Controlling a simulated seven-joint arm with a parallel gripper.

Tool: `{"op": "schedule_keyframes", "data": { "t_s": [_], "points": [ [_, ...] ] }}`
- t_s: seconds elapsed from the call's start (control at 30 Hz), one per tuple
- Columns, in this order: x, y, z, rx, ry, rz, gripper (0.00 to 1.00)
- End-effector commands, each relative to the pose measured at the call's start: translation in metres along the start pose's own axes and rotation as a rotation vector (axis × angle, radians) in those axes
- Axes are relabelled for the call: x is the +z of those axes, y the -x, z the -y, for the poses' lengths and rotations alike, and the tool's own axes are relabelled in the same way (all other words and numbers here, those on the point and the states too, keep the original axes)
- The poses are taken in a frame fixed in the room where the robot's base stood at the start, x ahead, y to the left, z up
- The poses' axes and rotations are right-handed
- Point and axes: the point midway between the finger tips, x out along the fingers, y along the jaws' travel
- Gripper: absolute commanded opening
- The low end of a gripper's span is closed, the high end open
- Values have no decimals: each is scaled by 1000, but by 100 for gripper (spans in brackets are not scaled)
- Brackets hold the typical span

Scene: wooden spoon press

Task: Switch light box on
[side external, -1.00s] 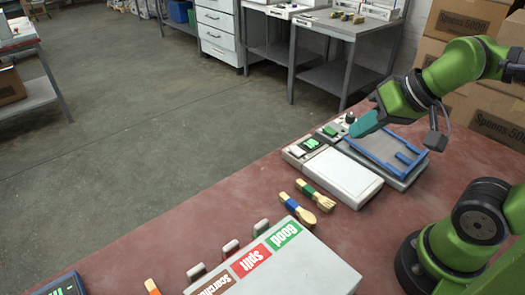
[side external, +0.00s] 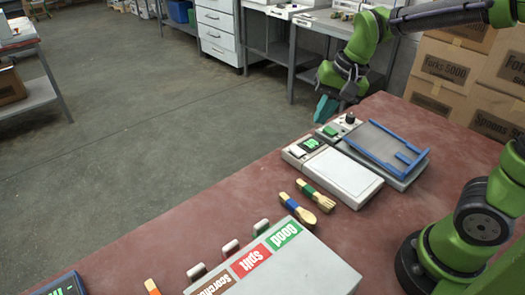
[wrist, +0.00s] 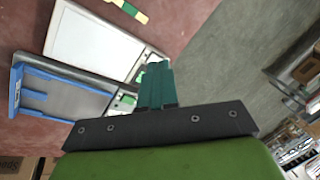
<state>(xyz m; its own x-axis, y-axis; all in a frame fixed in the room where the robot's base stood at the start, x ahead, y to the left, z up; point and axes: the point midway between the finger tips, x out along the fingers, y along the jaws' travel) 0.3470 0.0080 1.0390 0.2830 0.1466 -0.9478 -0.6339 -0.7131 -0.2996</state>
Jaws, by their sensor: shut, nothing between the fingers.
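The light box (side external: 344,175) is a low pale case with a white panel on the red table. At its far left end is a dark switch plate with a green rocker (side external: 310,143). The panel also shows in the wrist view (wrist: 92,42); I cannot tell whether it is lit. My gripper (side external: 322,112) has teal fingers, is shut and empty, and hangs in the air beyond the switch ends of the devices, apart from them. In the wrist view, my gripper (wrist: 155,70) points toward the switch end of the light box and covers part of it.
Beside the light box is a grey device with a blue-edged tray (side external: 390,145), a green switch (side external: 331,131) and a black knob (side external: 350,117). A wooden spoon (side external: 300,204) and fork (side external: 316,194) lie in front. A labelled sorting box (side external: 300,265) stands nearer.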

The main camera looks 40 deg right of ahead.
Motion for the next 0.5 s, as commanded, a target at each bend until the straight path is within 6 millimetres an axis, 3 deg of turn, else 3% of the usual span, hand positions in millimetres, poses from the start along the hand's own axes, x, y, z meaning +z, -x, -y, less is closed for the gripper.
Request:
{"op": "schedule_keyframes", "data": {
  "t_s": [0.3, 0.4, 0.5],
  "points": [
    [-77, -49, 16, 203, -503, -21, 0],
    [-93, -47, 20, 222, -659, -57, 0],
    [-97, -38, 23, 214, -756, -73, 0]
  ]
}}
